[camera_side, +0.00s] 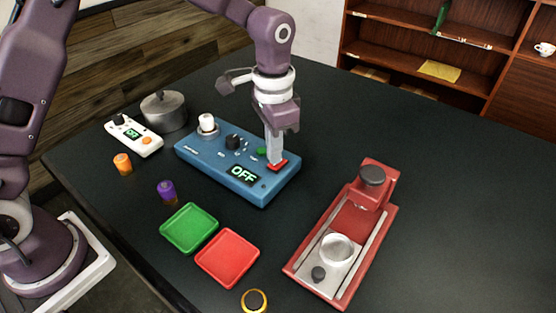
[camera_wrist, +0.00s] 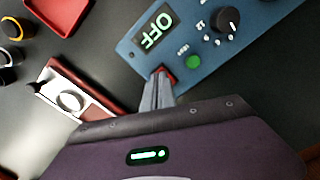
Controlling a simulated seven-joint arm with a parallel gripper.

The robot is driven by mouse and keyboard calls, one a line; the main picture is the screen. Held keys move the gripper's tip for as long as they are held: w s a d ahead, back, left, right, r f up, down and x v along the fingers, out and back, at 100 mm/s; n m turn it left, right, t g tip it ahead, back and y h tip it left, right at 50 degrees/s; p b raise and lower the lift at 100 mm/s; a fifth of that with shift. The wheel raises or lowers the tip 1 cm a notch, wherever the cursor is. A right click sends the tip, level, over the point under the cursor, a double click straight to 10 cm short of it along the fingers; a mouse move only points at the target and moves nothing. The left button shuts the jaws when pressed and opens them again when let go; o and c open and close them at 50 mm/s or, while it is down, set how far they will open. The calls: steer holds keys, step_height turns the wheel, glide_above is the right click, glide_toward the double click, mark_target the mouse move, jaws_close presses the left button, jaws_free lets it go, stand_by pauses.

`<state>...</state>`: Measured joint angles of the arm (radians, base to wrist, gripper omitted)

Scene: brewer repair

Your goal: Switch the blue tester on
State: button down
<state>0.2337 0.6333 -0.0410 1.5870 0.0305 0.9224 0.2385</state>
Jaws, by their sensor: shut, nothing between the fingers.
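The blue tester (camera_side: 222,172) lies on the dark table, and its display (camera_side: 243,174) reads OFF. It also shows in the wrist view (camera_wrist: 270,22), with the display (camera_wrist: 158,27) upside down. On its top are a green button (camera_side: 262,151), a black knob (camera_side: 233,142), small sockets, a white-capped part (camera_side: 207,123) and a red button (camera_side: 278,165). My gripper (camera_side: 276,160) is shut and empty, pointing down with its tips at the red button. In the wrist view the fingertips (camera_wrist: 158,76) overlap the red button (camera_wrist: 167,74); whether they press it I cannot tell.
A red brewer-like stand (camera_side: 375,205) is at the right. Green (camera_side: 188,228) and red (camera_side: 228,257) trays lie in front. A white tester (camera_side: 134,136), a grey pot (camera_side: 164,110), and orange (camera_side: 122,163) and purple (camera_side: 167,190) cylinders stand left. The table's far right is clear.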

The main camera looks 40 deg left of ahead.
steer(key=shift+f, duration=0.75)
steer(key=shift+r, duration=3.55)
steer(key=s+a+r+n+t, duration=0.3)
steer(key=s+a+r, duration=0.5)
steer(key=s+r, duration=0.4)
steer(key=s+a+f+n+t, duration=0.1)
steer(key=s, duration=0.6)
steer(key=s+a+f+n+t, duration=0.1)
steer(key=s+a+f+n, duration=0.1)
steer(key=s, duration=0.4)
steer(key=shift+s+t, duration=0.3)
steer(key=shift+s, duration=0.05)
